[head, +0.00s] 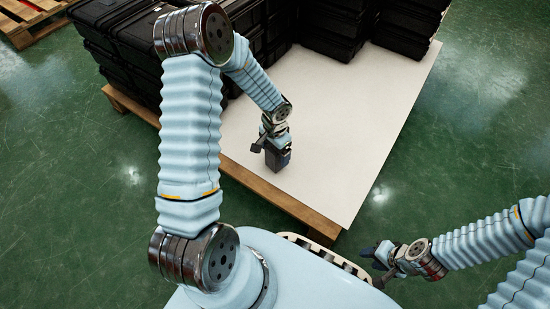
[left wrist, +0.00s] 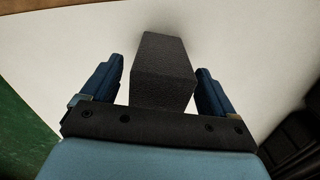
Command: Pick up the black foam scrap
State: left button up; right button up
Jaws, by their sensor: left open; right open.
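The black foam scrap (left wrist: 163,72) is a dark, rough-textured block. In the left wrist view it lies between the two blue fingers of my left gripper (left wrist: 160,85), with a gap of white surface on each side. In the head view the scrap (head: 277,158) stands on the white tabletop near its front edge, partly hidden by my left gripper (head: 276,146) above it. My left gripper is open around the scrap. My right gripper (head: 376,262) is open and empty at the lower right, beside my base and away from the table.
The white sheet (head: 345,130) rests on a wooden pallet (head: 285,200) whose edge runs just in front of the scrap. Stacked black cases (head: 130,45) stand at the back left, with more black cases (head: 408,25) at the back. The sheet is clear to the right.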

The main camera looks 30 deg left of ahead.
pick_arm(q)
jog(key=c, duration=1)
